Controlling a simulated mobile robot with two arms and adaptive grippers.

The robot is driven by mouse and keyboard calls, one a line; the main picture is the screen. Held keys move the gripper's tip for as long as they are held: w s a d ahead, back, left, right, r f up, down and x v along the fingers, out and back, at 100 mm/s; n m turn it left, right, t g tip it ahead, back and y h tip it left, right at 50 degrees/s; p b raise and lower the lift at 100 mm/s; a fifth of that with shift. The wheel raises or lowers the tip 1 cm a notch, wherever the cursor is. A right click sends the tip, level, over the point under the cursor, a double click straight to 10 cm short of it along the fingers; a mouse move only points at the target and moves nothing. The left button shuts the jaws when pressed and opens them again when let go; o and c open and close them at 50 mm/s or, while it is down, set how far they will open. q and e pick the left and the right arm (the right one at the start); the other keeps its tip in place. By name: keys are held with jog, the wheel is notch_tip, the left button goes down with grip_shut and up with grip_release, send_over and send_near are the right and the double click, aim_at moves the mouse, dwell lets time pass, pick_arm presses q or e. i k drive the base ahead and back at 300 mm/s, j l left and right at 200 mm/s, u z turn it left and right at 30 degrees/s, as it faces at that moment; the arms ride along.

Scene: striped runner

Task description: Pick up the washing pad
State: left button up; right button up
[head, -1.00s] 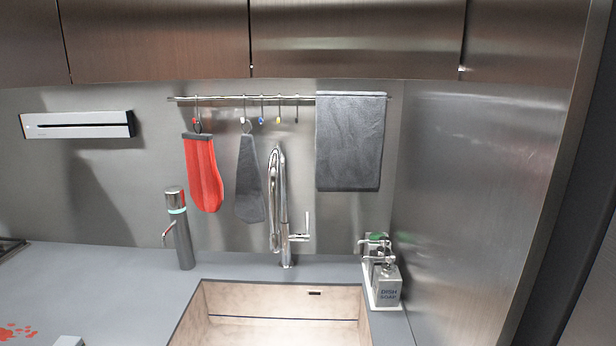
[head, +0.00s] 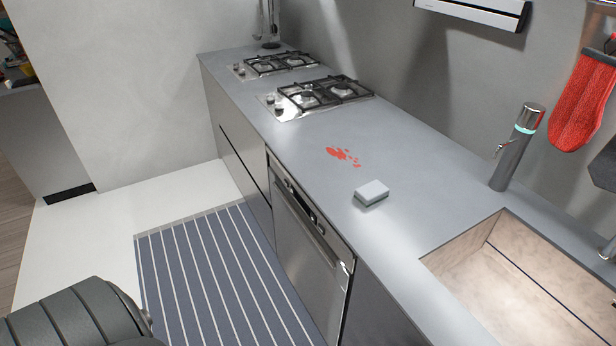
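The washing pad (head: 371,193) is a small pale grey-white block with a darker underside. It lies flat on the grey counter (head: 420,165), near the front edge, between the red stain and the sink. Neither of my grippers is in the head view. A dark ribbed rounded part at the lower left is likely part of my own body. Nothing touches or covers the pad.
A red stain (head: 341,154) lies just behind the pad. Two gas hobs (head: 318,97) stand farther along the counter. The sink (head: 500,262) and a grey dispenser (head: 517,148) are to the right. A striped runner (head: 213,268) covers the floor before the dishwasher (head: 305,240).

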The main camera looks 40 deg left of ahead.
aim_at(368, 194)
jog(key=j+u, duration=0.1)
jog(key=u, duration=0.55)
jog(key=z, duration=1.5)
jog(key=u, duration=1)
jog(key=i+j+z, duration=0.25)
jog(key=j, duration=0.15)
jog(key=j+z, duration=0.2)
jog(key=j, duration=0.2)
jog(key=j+z, duration=0.25)
jog(key=j, duration=0.15)
